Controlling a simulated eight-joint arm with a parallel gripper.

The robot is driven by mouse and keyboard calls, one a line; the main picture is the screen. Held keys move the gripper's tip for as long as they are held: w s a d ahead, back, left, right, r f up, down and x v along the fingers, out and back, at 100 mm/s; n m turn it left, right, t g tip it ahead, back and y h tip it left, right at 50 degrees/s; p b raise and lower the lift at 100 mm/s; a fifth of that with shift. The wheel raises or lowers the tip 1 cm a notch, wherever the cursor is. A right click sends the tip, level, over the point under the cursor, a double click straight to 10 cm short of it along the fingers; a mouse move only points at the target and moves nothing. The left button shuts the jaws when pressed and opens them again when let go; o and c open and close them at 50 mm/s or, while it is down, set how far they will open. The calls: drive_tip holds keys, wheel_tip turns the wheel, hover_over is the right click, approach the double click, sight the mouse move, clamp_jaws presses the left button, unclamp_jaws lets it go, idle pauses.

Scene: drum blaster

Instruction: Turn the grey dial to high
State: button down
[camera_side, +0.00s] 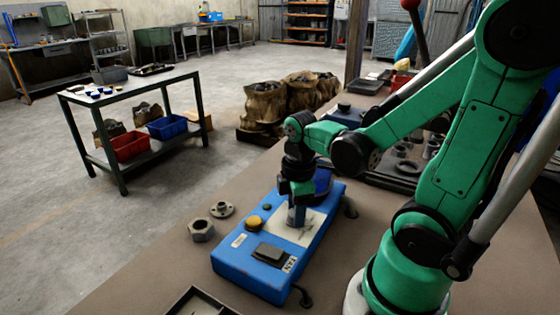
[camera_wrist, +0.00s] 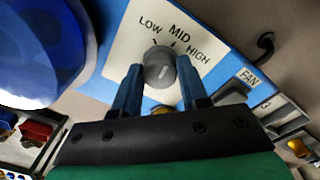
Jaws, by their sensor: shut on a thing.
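The grey dial (camera_wrist: 158,68) sits on a pale label plate (camera_wrist: 125,48) marked LOW, MID and HIGH. My gripper (camera_wrist: 159,66) has one finger on each side of the dial and is shut on it. A short light mark shows on the dial's face, but I cannot tell for sure which word it points to. In the side view, my gripper (camera_side: 297,210) reaches down onto the plate on top of the blue box (camera_side: 245,262). There the fingers mostly hide the dial.
A dark rocker switch (camera_side: 271,253) by a FAN label and a yellow button (camera_side: 254,223) are on the box. A hex nut (camera_side: 201,230) and a flanged part (camera_side: 222,209) lie to its left.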

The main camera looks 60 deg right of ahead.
drive_tip(key=m, duration=0.5)
drive_tip(key=shift+m, duration=2.6)
drive_tip(key=shift+c, duration=2.3)
unclamp_jaws()
drive_tip(key=shift+a+r, duration=0.15)
drive_tip(key=shift+r, duration=2.7)
